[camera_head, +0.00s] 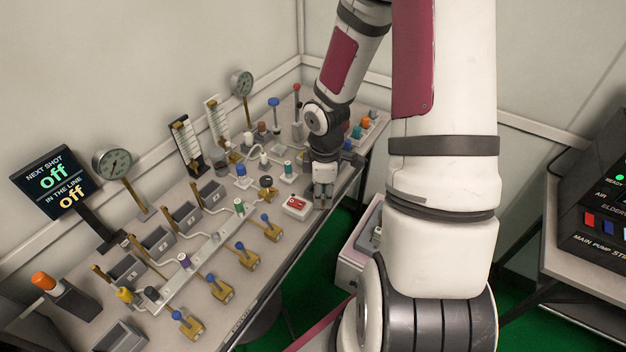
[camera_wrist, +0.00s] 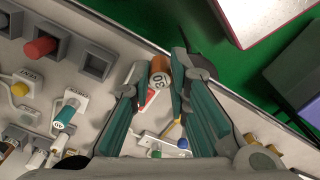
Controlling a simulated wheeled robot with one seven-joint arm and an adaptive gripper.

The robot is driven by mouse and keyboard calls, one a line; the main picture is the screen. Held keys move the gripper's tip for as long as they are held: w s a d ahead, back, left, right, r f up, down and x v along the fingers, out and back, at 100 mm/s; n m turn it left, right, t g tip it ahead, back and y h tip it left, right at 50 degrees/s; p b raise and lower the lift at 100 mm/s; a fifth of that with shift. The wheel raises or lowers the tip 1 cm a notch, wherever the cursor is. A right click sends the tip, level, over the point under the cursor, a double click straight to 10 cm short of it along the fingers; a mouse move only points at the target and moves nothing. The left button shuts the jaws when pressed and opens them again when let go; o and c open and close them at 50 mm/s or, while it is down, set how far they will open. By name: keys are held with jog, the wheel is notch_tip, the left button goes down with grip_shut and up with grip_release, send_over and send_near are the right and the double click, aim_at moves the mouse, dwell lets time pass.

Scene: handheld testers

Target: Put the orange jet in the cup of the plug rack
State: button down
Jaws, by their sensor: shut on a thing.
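The orange jet (camera_wrist: 160,72), a small orange-brown cylinder marked 30, is between the two fingers of my gripper (camera_wrist: 157,82) in the wrist view. My gripper is shut on it. In the head view my gripper (camera_head: 322,194) is low at the bench's front edge, right of a red-and-white block; the jet cannot be made out there. Square grey cups lie at the upper left of the wrist view, one with a red plug (camera_wrist: 42,46) and one empty cup (camera_wrist: 97,62) near the edge. I cannot tell for certain whether they are the plug rack.
The red-and-white block (camera_head: 297,207) is close left of my gripper. Brass valves with blue levers (camera_head: 268,227) line the bench front. Gauges and flow tubes stand behind. A group of coloured plugs (camera_head: 357,132) is at the bench's far right end. Green floor (camera_head: 310,270) lies beyond the edge.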

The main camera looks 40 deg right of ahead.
jog(key=w+d, duration=0.1)
jog(key=w, duration=0.2)
jog(key=w+d, duration=0.1)
jog(key=w, duration=0.1)
jog(key=w+d+f, duration=0.1)
jog(key=w+d, duration=0.1)
jog(key=w, duration=0.1)
jog(key=shift+w+d, duration=0.1)
jog(key=shift+w, duration=0.25)
jog(key=shift+f, duration=1.75)
jog(key=shift+f, duration=0.15)
jog(key=c, duration=1.6)
grip_release()
jog(key=shift+o, duration=0.3)
